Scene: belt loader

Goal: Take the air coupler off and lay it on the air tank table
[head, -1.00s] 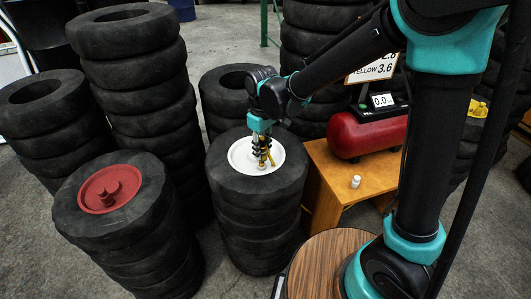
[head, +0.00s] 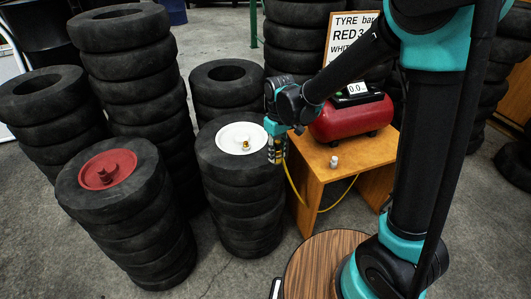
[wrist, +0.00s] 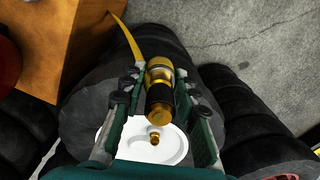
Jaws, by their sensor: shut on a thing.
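My gripper (head: 277,155) is shut on the air coupler (wrist: 159,88), a brass and black cylinder with a yellow hose (wrist: 126,37) trailing from it. The coupler is off the brass valve stem (head: 246,146) on the white wheel hub (head: 232,134) and hangs to the right of it in the head view. In the wrist view the stem (wrist: 155,137) shows just beyond the coupler's end. The air tank table (head: 312,163) is wooden and stands to the right of my gripper. The red air tank (head: 352,121) rests on it.
A small white cap-like piece (head: 334,161) stands on the table's front part, with bare wood around it. A gauge reading 0.0 (head: 357,88) sits on the tank. A tyre stack with a red hub (head: 107,169) stands at left. Tall tyre stacks (head: 133,67) crowd the back.

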